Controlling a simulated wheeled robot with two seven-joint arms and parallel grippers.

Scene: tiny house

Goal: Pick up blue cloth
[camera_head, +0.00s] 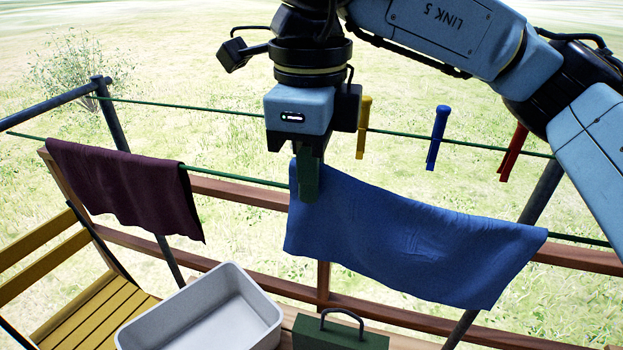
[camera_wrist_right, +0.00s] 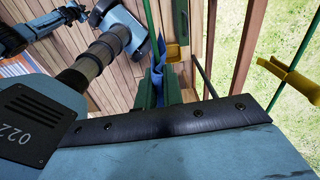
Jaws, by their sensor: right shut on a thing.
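The blue cloth (camera_head: 390,238) hangs over the front green line in the head view, right of centre. My right gripper (camera_head: 306,188) points down at the cloth's upper left end. Its fingers are shut on the cloth there, with the near finger covering a small part of it. In the right wrist view, a narrow strip of the blue cloth (camera_wrist_right: 158,64) shows between the green fingers (camera_wrist_right: 161,88). The rest of the cloth is hidden in that view. My left gripper is not in view.
A dark maroon cloth (camera_head: 128,190) hangs on the line at left. Yellow (camera_head: 364,128), blue (camera_head: 437,138) and red (camera_head: 513,152) pegs hang on the rear line. Below are a white bin (camera_head: 262,308), a green box (camera_head: 340,336) and a yellow slatted bench (camera_head: 88,318).

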